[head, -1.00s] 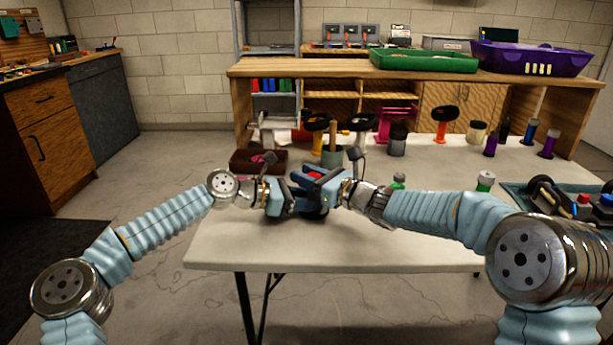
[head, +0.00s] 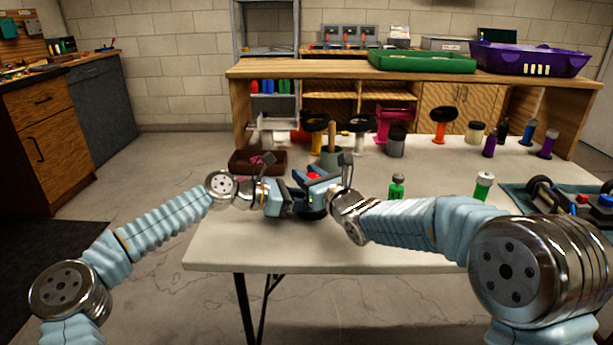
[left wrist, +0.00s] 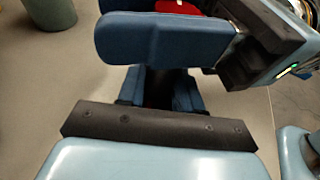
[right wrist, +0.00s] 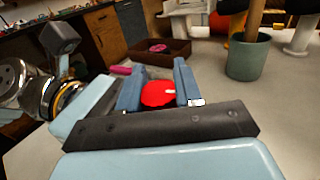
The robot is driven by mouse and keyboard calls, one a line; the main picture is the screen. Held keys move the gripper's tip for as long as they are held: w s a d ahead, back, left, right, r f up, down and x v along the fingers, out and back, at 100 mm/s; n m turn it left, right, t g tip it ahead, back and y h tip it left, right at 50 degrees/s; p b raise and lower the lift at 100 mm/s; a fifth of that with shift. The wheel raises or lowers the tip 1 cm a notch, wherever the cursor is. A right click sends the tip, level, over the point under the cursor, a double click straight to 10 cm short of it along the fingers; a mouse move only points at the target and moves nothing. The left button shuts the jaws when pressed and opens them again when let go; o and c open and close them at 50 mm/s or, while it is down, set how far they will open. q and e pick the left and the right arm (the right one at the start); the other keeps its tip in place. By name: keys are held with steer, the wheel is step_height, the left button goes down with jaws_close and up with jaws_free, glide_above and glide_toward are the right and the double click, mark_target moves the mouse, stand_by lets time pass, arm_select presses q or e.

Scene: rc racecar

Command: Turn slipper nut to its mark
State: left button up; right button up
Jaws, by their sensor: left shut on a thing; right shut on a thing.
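The red slipper nut (right wrist: 157,94), a round cap with a small pale mark, sits between the blue fingers of my right gripper (right wrist: 160,85), which is shut on it. In the head view the red nut (head: 313,176) shows over the middle of the table between my two hands. My left gripper (left wrist: 158,88) is below the right one's fingers and shut on a dark part (left wrist: 157,86) that is mostly hidden. In the left wrist view the right fingers cross in front, with a bit of the red nut (left wrist: 180,7) between them.
Behind the hands stand a grey-green cup (head: 332,160) with a wooden handle and a brown tray (head: 240,165). A green bottle (head: 397,188) is close to my right forearm. A teal tray (head: 525,200) of parts is at right. The table front is clear.

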steer(key=shift+s+a+f+m+t+h, duration=0.1)
steer(key=shift+a+f+m+t+h, duration=0.15)
steer(key=shift+h, duration=0.25)
steer(key=shift+s+a+f+m+t+h, duration=0.1)
steer(key=shift+f+m+t+h, duration=0.2)
steer(key=shift+h, duration=0.2)
steer(key=shift+w+d+r+m+h, duration=0.1)
steer(key=shift+d+m+h, duration=0.1)
steer(key=shift+m+h, duration=0.25)
steer(key=shift+t, duration=0.25)
steer(key=o, duration=0.8)
steer(key=shift+r, duration=0.1)
steer(key=shift+d, duration=0.25)
